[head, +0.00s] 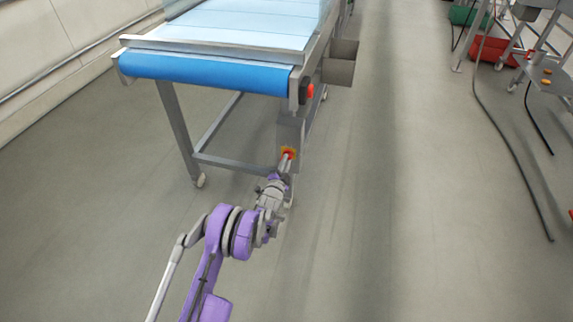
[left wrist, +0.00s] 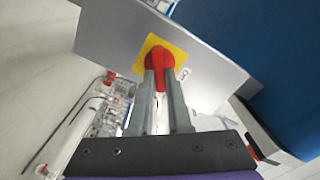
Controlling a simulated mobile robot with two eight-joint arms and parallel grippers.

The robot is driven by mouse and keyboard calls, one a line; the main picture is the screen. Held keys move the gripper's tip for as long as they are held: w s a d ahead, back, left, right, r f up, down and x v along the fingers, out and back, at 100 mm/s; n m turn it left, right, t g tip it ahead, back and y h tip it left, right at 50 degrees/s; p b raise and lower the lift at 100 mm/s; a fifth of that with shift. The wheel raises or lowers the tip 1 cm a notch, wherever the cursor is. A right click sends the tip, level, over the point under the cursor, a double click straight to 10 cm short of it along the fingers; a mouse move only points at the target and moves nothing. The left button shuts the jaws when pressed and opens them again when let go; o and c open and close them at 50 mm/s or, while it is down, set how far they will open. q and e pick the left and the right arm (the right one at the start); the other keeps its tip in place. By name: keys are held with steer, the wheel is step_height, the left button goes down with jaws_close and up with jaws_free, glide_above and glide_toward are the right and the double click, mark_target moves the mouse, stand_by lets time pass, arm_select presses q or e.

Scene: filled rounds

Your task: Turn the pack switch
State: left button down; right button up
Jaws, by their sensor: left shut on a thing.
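The pack switch is a red knob (left wrist: 159,59) on a yellow plate (left wrist: 180,52), fixed to a grey metal panel (left wrist: 112,38) in the left wrist view. In the head view the red and yellow switch (head: 289,152) sits low on the near right leg of the conveyor. My left gripper (left wrist: 160,82) is shut on the red knob, with one finger on each side of it. In the head view my left gripper (head: 284,163) reaches up to the switch and partly covers it. My right gripper is not in view.
The conveyor (head: 205,72) with a blue belt end stands above the switch. A red button (head: 309,90) is on its side near a grey bin (head: 339,70).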

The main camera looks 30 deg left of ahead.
arm_select(q)
steer(key=shift+m, duration=0.5)
steer(key=c, duration=0.9)
jaws_free()
steer(key=shift+o, duration=0.2)
steer(key=shift+s, duration=0.1)
steer(key=p+v, duration=0.1)
steer(key=v, duration=0.9)
steer(key=shift+s, duration=0.3)
steer(key=shift+d, duration=0.1)
